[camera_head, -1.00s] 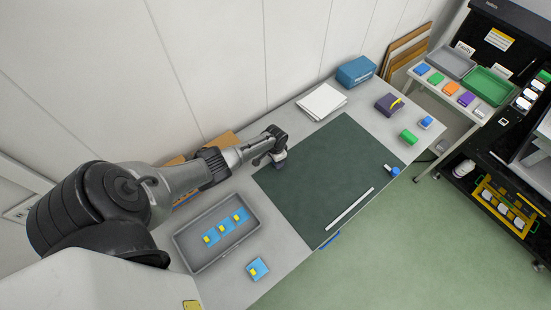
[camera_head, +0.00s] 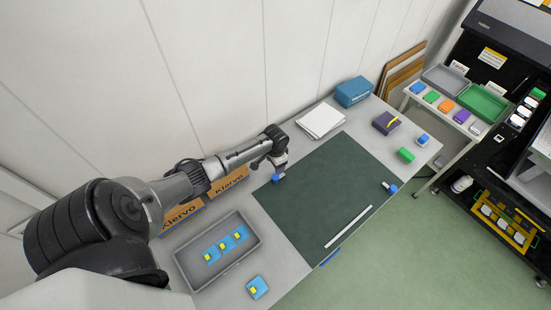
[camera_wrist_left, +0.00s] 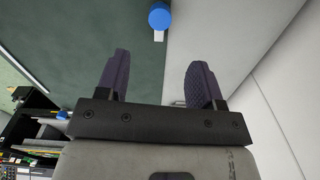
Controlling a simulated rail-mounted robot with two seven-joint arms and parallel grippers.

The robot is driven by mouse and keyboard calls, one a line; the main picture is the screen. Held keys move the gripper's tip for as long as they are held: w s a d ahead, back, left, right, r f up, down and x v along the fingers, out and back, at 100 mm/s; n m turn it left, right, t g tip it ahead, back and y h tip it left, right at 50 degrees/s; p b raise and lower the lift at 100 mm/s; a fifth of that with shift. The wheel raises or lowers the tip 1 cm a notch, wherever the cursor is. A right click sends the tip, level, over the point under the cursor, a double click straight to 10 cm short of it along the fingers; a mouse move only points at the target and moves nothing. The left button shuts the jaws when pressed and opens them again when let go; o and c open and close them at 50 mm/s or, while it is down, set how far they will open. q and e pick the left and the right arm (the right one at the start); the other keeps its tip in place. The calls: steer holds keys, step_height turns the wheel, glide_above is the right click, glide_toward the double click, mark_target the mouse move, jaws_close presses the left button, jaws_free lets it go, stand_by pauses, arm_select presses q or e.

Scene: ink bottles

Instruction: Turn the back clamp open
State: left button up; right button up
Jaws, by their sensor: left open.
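The back clamp, with a blue knob (camera_head: 278,177), sits at the back left edge of the dark green mat (camera_head: 325,190). In the left wrist view its round blue knob (camera_wrist_left: 159,16) and a white part beneath it lie beyond the fingertips, roughly centred between them. My left gripper (camera_head: 281,163) is just behind and above the clamp, apart from it. In the left wrist view the gripper (camera_wrist_left: 158,62) has its two dark purple fingers spread with nothing between them. A second blue clamp (camera_head: 391,187) sits at the mat's right edge. My right gripper is not in view.
A grey tray (camera_head: 190,270) with blue-and-yellow pieces stands front left. Cardboard boxes (camera_head: 228,184) are behind my left arm, near the wall. White sheets (camera_head: 321,120), a blue box (camera_head: 353,92) and a purple box (camera_head: 386,123) stand toward the right.

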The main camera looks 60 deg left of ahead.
arm_select(q)
steer(key=shift+r, duration=1.25)
